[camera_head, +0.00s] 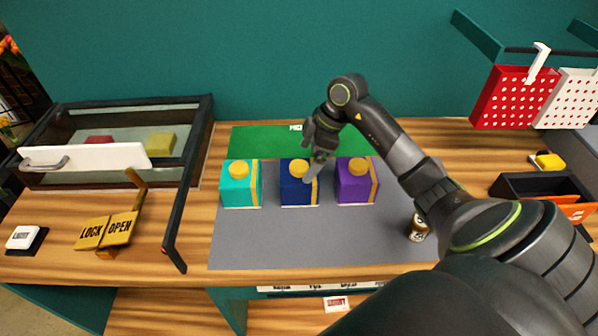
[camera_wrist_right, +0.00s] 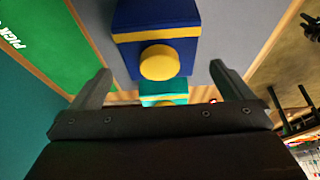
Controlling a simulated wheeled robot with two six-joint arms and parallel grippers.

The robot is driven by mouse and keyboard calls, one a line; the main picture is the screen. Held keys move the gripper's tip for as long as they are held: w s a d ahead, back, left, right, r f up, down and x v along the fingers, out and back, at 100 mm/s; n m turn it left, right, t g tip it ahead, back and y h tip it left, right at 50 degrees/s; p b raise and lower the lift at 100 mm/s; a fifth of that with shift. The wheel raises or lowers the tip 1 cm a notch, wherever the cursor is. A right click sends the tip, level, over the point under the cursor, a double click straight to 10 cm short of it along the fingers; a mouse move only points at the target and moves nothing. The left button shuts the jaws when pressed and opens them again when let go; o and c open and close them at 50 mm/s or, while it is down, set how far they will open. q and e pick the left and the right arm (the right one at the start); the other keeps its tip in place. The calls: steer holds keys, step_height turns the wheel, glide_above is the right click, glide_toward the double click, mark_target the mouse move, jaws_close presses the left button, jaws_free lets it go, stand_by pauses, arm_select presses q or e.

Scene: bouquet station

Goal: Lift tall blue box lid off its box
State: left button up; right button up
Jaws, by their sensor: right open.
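The tall blue box (camera_head: 298,190) stands upright on the grey mat, between a teal box (camera_head: 241,188) and a purple box (camera_head: 355,186). Its lid is on it, with a round yellow knob (camera_head: 299,168) on top and a yellow stripe down the side. My right gripper (camera_head: 313,176) is above and beside the blue box at its right and partly covers it. In the right wrist view the right gripper (camera_wrist_right: 160,88) is open, with the blue box (camera_wrist_right: 155,52) and its knob (camera_wrist_right: 160,62) ahead between the fingers. My left gripper is not in view.
The grey mat (camera_head: 290,242) is clear in front of the boxes. A green mat (camera_head: 255,142) lies behind them. A glass-sided case (camera_head: 90,158) with a handle is at left, and a dark can (camera_head: 418,228) stands at right near my arm. A black tray (camera_head: 530,185) is further right.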

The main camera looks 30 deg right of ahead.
mark_target(302, 166)
steer(key=x, duration=0.3)
steer(key=shift+a+f+p, duration=0.1)
steer(key=shift+f+p, duration=0.05)
steer(key=shift+p, duration=0.2)
steer(key=shift+w+a+f+p, duration=0.1)
steer(key=shift+f+p, duration=0.2)
steer(key=p+x, duration=0.1)
steer(key=x, duration=0.2)
steer(key=shift+w+f, duration=0.1)
steer(key=shift+f, duration=0.25)
steer(key=shift+a+f, duration=0.15)
steer(key=shift+f, duration=0.25)
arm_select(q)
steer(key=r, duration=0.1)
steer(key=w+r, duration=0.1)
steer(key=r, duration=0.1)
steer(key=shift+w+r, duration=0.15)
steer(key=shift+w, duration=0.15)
arm_select(e)
steer(key=c, duration=0.7)
